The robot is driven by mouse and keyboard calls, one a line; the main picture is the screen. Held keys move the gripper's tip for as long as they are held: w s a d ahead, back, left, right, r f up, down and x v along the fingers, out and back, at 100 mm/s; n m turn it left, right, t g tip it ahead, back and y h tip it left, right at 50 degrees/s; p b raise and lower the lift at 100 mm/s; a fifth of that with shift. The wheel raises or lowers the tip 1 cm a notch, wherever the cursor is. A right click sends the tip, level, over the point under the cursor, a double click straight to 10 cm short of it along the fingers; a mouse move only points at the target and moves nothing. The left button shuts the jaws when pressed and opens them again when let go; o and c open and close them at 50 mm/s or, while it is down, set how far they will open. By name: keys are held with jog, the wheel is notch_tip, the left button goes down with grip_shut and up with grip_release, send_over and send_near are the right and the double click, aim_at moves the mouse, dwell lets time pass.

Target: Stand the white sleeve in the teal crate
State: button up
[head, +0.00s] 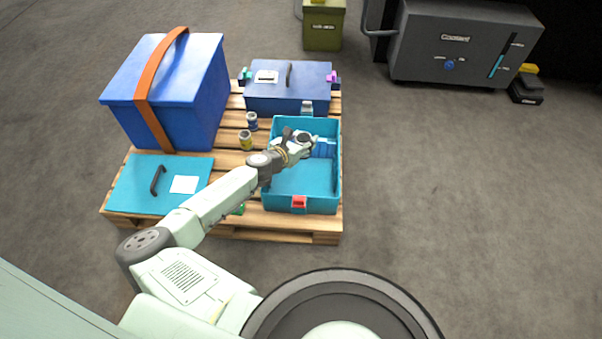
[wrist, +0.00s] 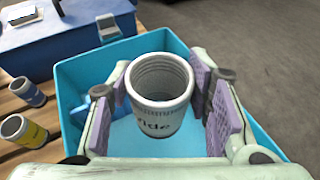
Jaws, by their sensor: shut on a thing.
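The white sleeve (wrist: 158,115) is an open-topped, ribbed tube with dark lettering, seen in the wrist view. It stands about upright between the purple pads of my gripper (wrist: 163,92), which is shut on it. The teal crate (head: 338,190) is open on the pallet in the head view, with a red latch on its near side. My gripper (head: 306,144) is over the crate's far half there and mostly hides the sleeve. The crate's wall also shows around the sleeve in the wrist view (wrist: 78,68). I cannot tell whether the sleeve's base touches the crate floor.
A yellow can (head: 246,141) and a dark blue can (head: 252,122) stand left of the crate. A lidded blue crate (head: 300,98) is behind it, a strapped blue box (head: 195,85) at back left. A teal lid (head: 140,198) lies at front left.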

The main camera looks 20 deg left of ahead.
notch_tip(320, 180, down, 11)
jog(key=b, duration=0.2)
dwell(0.3)
jog(key=shift+f+b, duration=0.6)
jog(key=shift+b, duration=0.35)
jog(key=o, duration=1.5)
jog(key=shift+o, duration=0.2)
jog(key=shift+r, duration=0.1)
jog(key=r+p+v, duration=0.1)
jog(key=p+v, duration=0.2)
jog(key=v, duration=0.9)
jog(key=shift+r+p, duration=0.15)
jog(key=shift+p, duration=0.15)
